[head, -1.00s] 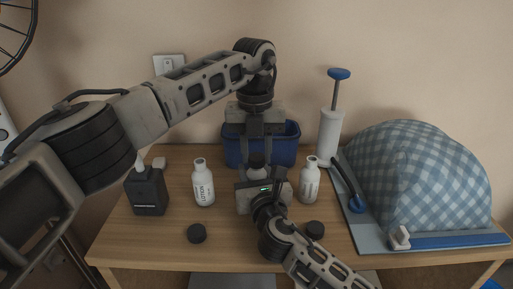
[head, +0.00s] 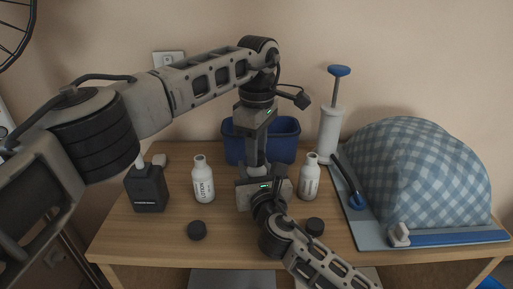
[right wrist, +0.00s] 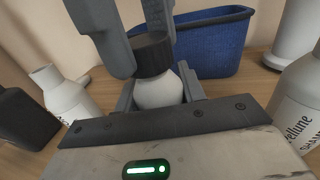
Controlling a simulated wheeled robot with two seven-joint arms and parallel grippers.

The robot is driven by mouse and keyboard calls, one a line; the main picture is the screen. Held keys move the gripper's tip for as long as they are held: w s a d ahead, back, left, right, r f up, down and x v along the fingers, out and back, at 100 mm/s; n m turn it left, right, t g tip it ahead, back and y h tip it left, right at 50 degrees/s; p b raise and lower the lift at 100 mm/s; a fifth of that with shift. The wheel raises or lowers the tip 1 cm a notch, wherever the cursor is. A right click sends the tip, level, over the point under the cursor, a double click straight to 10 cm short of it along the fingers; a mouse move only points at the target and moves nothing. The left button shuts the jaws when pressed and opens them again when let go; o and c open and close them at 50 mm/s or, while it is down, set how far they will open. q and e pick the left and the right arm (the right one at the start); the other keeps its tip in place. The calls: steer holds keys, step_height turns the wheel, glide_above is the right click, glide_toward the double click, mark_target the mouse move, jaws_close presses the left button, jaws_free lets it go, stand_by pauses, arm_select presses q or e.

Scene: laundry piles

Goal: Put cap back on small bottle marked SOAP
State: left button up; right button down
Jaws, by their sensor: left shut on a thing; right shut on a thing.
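A small white bottle (right wrist: 158,92) stands upright between the fingers of my right gripper (head: 262,180), which is shut on it. Its label is hidden, so I cannot read SOAP. A black cap (right wrist: 152,55) sits at the bottle's top, in line with its neck. My left gripper (head: 256,160) comes down from above, shut on the cap; its grey fingers show in the right wrist view. In the head view my grippers hide the held bottle and cap. I cannot tell whether the cap is fully seated.
An open LOTION bottle (head: 203,182) stands left and another open white bottle (head: 310,178) right. Two loose black caps (head: 197,230) (head: 315,227) lie in front. A blue bin (head: 286,145) and white pump (head: 329,130) stand behind. A dark dispenser (head: 148,190) and checked cloth (head: 420,175) flank them.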

arm_select(q)
steer(key=m, duration=1)
steer(key=shift+m, duration=0.4)
steer(key=m, duration=0.9)
steer(key=o, duration=0.9)
